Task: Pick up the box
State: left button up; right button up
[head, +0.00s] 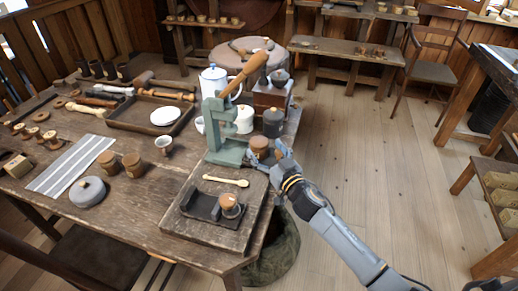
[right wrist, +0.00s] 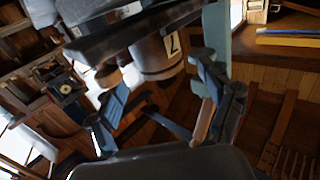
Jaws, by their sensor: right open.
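A round wooden box (head: 259,145) with a brown top stands near the right edge of the table, beside the green press. In the right wrist view a round, pale brown piece with a number label (right wrist: 152,60) shows beyond and between the fingers; it appears to be this box. My right gripper (head: 279,154) is just right of the box in the head view. In the right wrist view its fingers (right wrist: 160,95) are spread, with nothing gripped. Whether a finger touches the box cannot be told. My left gripper is not in view.
The green press (head: 227,157) with its wooden handle stands left of the box. A dark grey canister (head: 273,124) and a white lidded jar (head: 244,120) stand behind it. A board (head: 215,236) with a bone-coloured tool lies in front. Open floor (head: 360,150) is to the right.

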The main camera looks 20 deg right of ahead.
aim_at(259, 141)
jog(key=w, duration=0.2)
jog(key=w+a, duration=0.1)
jog(key=w, duration=0.1)
jog(key=shift+w+r, duration=0.1)
jog(key=shift+r, duration=0.25)
jog(key=c, duration=1.4)
jog(key=shift+r, duration=0.15)
